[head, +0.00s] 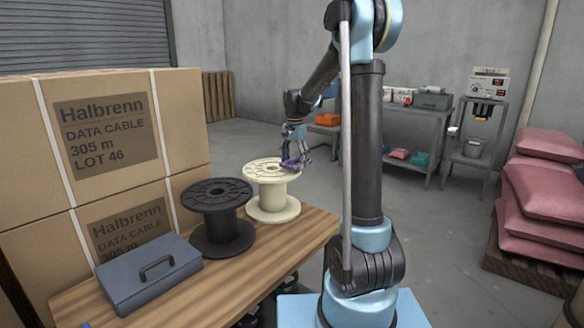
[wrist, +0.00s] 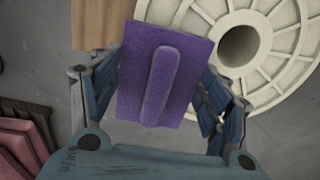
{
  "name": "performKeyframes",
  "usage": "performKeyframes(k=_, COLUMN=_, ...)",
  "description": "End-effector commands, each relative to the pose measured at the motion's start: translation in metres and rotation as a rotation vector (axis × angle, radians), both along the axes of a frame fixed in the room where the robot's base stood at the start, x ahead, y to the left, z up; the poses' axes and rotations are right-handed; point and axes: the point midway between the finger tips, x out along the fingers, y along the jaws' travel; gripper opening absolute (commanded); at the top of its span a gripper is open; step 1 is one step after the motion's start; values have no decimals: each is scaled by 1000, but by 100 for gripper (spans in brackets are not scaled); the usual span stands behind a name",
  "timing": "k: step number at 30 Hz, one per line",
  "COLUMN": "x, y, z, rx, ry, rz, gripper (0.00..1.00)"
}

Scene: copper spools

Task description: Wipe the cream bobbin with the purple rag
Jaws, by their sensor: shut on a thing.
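The cream bobbin (head: 272,190) stands upright on the wooden table, near its far right corner. In the wrist view its round top flange and centre hole (wrist: 285,40) show at the upper right. The purple rag (head: 291,163) is a flat square with a raised ridge; it fills the middle of the wrist view (wrist: 185,88). My gripper (head: 298,150) is shut on the rag, with a blue finger on each side of it. The rag is at the right edge of the bobbin's top flange. I cannot tell whether it touches the flange.
A black spool (head: 218,215) stands close left of the cream bobbin. A blue-grey metal box (head: 149,272) lies at the table's near left. Large cartons (head: 180,115) rise behind the table (head: 283,250). Open floor lies right of the table, with a pallet of pink sacks (head: 545,190) beyond.

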Motion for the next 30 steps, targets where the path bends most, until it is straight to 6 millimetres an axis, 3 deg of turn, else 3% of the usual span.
performKeyframes(k=18, x=1, y=-4, z=55, rx=0, ry=0, rz=-5, gripper=36)
performKeyframes(k=30, x=1, y=-9, z=62, rx=0, ry=0, rz=-11, gripper=36)
